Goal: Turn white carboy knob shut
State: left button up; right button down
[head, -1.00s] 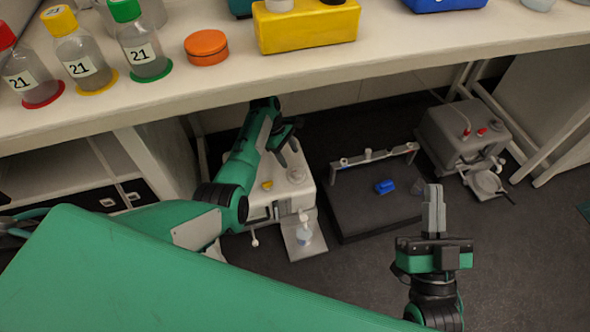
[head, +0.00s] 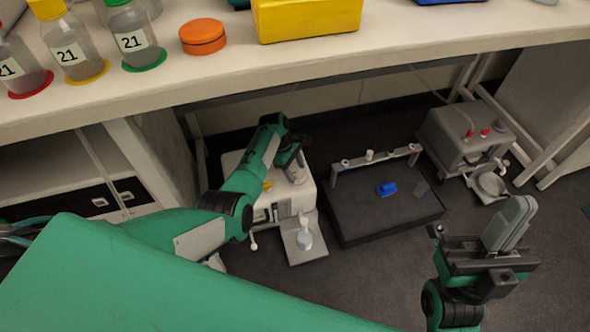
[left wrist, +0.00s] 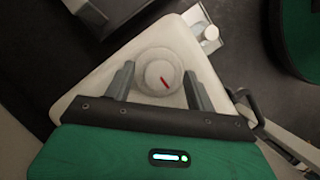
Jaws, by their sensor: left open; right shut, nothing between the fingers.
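The white carboy (head: 300,201) stands on the floor under the bench, partly hidden by my left arm. Its round white knob (left wrist: 155,70) has a red mark pointing slantwise, seen in the left wrist view. My left gripper (head: 296,166) is open above the carboy, with one finger on each side of the knob (left wrist: 160,78). Narrow gaps seem to show beside the knob; I cannot tell whether the fingers are level with it. My right gripper (head: 509,224) is shut and empty, off to the right of the carboy.
The bench edge (head: 400,55) overhangs the back.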

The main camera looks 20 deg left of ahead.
pick_arm(q)
jog(key=c, duration=1)
